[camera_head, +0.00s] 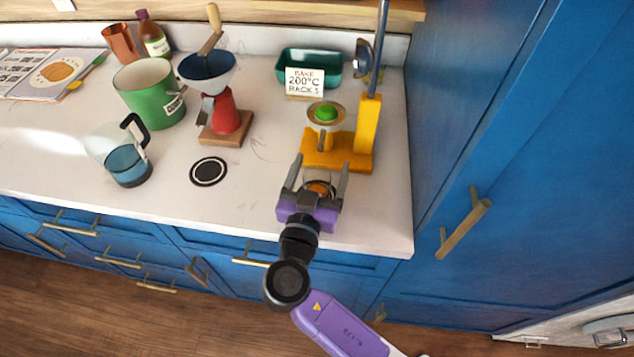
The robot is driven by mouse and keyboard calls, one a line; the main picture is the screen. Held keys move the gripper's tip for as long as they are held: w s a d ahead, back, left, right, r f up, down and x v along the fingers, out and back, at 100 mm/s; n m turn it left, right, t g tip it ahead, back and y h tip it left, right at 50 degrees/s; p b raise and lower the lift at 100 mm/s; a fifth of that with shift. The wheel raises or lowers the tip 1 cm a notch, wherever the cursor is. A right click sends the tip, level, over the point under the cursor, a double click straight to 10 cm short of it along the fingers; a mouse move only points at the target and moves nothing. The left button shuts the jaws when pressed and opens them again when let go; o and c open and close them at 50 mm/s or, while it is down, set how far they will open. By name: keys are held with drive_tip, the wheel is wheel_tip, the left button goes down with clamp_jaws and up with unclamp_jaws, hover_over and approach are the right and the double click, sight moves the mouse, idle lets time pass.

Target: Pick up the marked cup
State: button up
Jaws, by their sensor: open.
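My gripper (320,168) is open over the front right of the white counter, its two grey fingers pointing toward the back. A small round thing with an orange-brown top (320,187) shows between the fingers. The purple gripper body hides its lower part, so I cannot tell whether it is a cup or whether the fingers touch it. No clear mark on a cup is visible. A copper-coloured cup-like vessel (121,43) stands at the back left. A green vessel (149,93) with a small white label stands at the left, far from my gripper.
A yellow stand (340,158) with a tall post is just behind my gripper. A teal tray (337,67) with a sign is farther back. A red grinder (226,115), a clear-blue jug (126,163) and a black disc (208,172) are left. A blue cabinet (480,150) bounds the right.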

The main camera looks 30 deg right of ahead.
drive_tip(key=c, duration=1.5)
drive_tip(key=shift+r, duration=0.1)
wheel_tip(320, 180, up, 20)
drive_tip(key=b, duration=0.1)
